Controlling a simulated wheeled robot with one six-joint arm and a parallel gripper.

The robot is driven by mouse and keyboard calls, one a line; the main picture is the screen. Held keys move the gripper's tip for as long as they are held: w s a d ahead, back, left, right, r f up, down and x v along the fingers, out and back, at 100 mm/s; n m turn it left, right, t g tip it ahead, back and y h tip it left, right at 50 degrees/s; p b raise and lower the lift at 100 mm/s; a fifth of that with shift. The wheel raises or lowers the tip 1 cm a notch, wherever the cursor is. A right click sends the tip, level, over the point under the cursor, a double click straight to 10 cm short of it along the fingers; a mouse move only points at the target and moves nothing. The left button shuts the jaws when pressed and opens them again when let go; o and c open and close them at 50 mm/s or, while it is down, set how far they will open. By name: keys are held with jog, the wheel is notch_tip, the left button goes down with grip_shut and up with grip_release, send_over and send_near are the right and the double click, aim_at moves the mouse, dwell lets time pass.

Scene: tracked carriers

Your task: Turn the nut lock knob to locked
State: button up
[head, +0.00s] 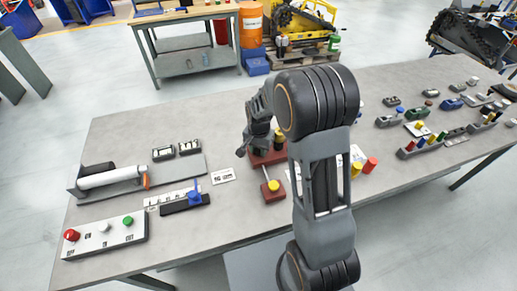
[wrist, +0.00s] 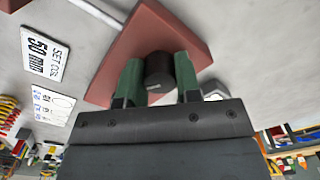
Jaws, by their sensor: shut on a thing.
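The nut lock knob (wrist: 160,68) appears as a dark round knob on a red base (wrist: 126,45) in the wrist view. The green fingers of my gripper (wrist: 158,78) stand on both sides of it and are shut on it. In the head view my gripper (head: 259,147) is down at the red base (head: 270,158), and my arm and gripper hide the knob there. I cannot read any lock mark or tell which way the knob is turned.
A smaller red block with a yellow knob (head: 273,186) stands just in front. A white label plate (head: 223,176) and a blue-handled slider (head: 193,198) lie left. A button panel (head: 105,237) is at front left. Several small fixtures crowd the table's right end.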

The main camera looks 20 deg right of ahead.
jog(key=o, duration=0.9)
notch_tip(320, 180, up, 14)
jog(key=shift+f+b, duration=0.1)
jog(key=shift+b, duration=0.25)
